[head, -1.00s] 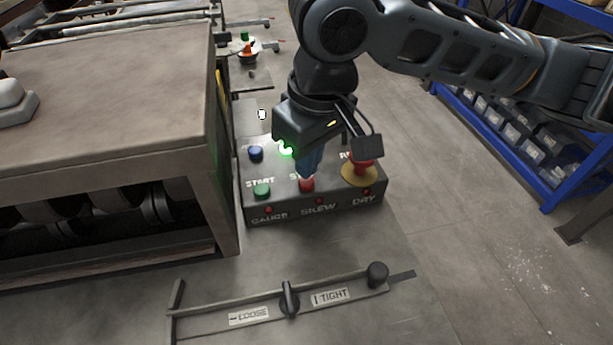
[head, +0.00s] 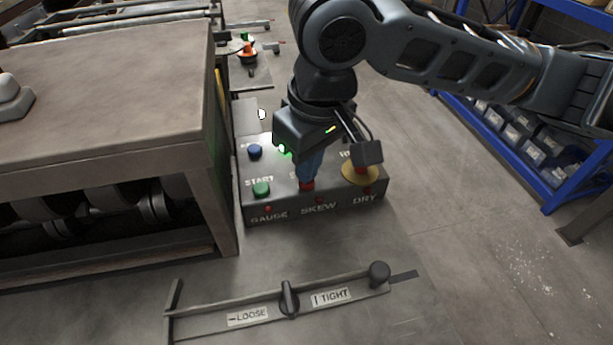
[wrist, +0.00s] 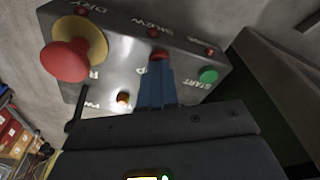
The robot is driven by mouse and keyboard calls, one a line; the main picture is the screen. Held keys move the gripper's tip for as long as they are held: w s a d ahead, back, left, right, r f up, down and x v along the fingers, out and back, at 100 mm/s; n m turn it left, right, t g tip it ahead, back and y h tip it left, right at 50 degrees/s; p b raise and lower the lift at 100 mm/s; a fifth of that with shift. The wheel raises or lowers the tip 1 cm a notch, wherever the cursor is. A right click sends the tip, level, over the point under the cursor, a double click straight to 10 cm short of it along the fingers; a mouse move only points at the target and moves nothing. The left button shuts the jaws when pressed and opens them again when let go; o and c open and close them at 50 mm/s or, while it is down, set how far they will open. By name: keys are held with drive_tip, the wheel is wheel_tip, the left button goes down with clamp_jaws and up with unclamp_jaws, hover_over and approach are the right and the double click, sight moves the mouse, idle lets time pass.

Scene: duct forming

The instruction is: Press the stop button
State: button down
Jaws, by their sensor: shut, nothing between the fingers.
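The grey control box (head: 257,212) stands on the floor right of the machine. Its red stop button (head: 307,186) sits in the middle of the front row, and in the wrist view (wrist: 159,55) it shows just past my fingertips. My gripper (head: 306,180) is shut with blue fingers pointing down, their tips at the red button and seemingly touching it. The fingers hide part of the button and its label. The green start button (head: 262,188) is to the left. A large red mushroom button on a yellow disc (wrist: 70,60) is on the other side, partly behind my wrist in the head view.
A blue button (head: 255,151) sits at the back left of the box. The machine (head: 110,110) stands close on the left. A lever bar marked LOOSE and TIGHT (head: 270,312) lies in front. A blue shelf with bins (head: 500,130) is at right; floor between is clear.

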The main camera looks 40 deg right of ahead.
drive_tip(key=shift+f, duration=0.3)
wheel_tip(320, 180, up, 7)
drive_tip(key=p, duration=0.6)
drive_tip(key=shift+r, duration=0.1)
idle(0.3)
idle(0.8)
